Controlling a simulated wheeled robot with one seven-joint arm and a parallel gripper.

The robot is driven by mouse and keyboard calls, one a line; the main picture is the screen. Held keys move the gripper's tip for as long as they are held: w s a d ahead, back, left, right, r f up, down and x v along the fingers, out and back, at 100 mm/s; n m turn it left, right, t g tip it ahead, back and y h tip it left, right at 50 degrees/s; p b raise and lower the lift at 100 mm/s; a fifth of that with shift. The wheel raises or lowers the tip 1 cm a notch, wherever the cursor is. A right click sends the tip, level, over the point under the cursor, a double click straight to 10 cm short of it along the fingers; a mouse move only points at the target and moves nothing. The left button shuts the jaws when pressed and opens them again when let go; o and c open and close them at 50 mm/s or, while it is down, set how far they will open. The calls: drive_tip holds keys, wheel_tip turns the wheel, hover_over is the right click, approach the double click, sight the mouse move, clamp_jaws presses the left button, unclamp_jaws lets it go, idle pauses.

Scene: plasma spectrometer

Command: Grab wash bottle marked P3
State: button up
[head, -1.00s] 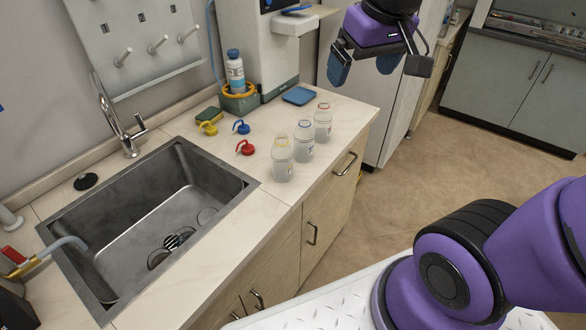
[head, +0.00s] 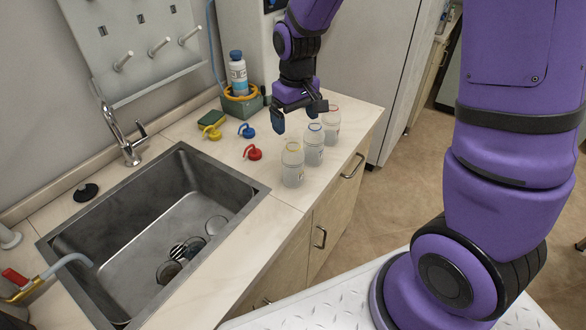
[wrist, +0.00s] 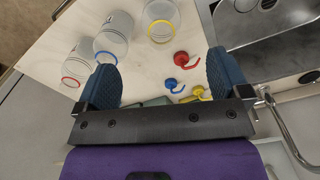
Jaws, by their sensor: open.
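Three translucent open-necked bottles stand in a row on the counter: one with a yellow neck ring (head: 292,168), one with a blue ring (head: 314,147) and one with a red ring (head: 332,123). They also show in the wrist view: yellow (wrist: 161,16), blue (wrist: 116,32), red (wrist: 79,62). Their label marks are too small to read, so I cannot tell which is P3. My gripper (head: 298,118) is open and empty, above the counter near the blue-ringed and red-ringed bottles. In the wrist view its blue fingers (wrist: 162,75) are spread wide with nothing between them.
Red (head: 253,152), blue (head: 246,130) and yellow (head: 212,131) spout caps lie left of the bottles. A sponge (head: 210,117) and a blue-capped bottle (head: 238,73) in a holder are behind. The steel sink (head: 150,235) is at left.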

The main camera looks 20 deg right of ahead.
sight(293, 151)
wheel_tip(293, 151, down, 6)
drive_tip(key=shift+w+f, duration=0.1)
drive_tip(key=shift+w+a+f, duration=0.1)
drive_tip(key=shift+w+f, duration=0.15)
drive_tip(key=shift+f, duration=1.05)
drive_tip(key=shift+w+a+f, duration=0.1)
drive_tip(key=shift+w+f, duration=0.1)
drive_tip(key=shift+f, duration=1.05)
drive_tip(key=c, duration=1.3)
